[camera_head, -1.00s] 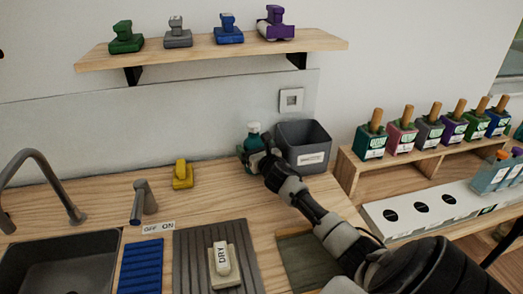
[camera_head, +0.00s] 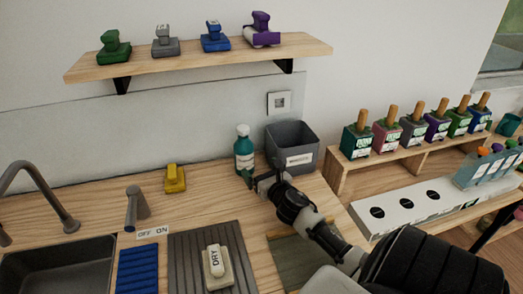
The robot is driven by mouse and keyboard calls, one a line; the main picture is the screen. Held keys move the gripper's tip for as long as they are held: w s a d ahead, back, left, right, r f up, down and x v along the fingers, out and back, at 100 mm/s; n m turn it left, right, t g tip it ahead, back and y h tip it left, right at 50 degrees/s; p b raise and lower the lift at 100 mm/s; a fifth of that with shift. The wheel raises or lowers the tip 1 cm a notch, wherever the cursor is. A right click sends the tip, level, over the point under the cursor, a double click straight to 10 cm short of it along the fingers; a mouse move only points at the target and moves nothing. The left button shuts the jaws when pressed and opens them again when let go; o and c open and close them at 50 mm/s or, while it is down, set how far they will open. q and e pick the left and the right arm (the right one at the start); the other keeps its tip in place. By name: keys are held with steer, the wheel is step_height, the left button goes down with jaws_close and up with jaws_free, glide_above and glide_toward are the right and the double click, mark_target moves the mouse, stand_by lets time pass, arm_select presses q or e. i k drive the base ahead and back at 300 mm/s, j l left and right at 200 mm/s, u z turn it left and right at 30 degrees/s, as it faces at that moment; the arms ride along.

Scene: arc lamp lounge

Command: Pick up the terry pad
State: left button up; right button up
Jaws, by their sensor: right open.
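A cream pad with a white handle marked DRY (camera_head: 216,262) lies on the grey ribbed drying mat (camera_head: 188,270) and is likely the terry pad. Its material is too small to tell. My right gripper (camera_head: 262,181) is open and empty above the counter, up and to the right of that pad, in front of a teal bottle (camera_head: 244,153). It points away from me, and no contact with the bottle can be made out. My left gripper is not in view.
A grey bin (camera_head: 292,148) stands right of the bottle. A yellow handled block (camera_head: 175,179), tap (camera_head: 135,209), blue ribbed mat (camera_head: 138,268) and sink (camera_head: 60,270) are to the left. A dark green mat (camera_head: 300,258) lies under my right arm. Handled blocks line the shelf (camera_head: 200,61).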

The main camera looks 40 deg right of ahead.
mark_target(218, 272)
steer(key=k+j, duration=0.2)
steer(key=k, duration=0.3)
steer(key=k+j, duration=0.2)
steer(key=k, duration=0.25)
steer(key=k+j, duration=0.2)
steer(key=k, duration=0.3)
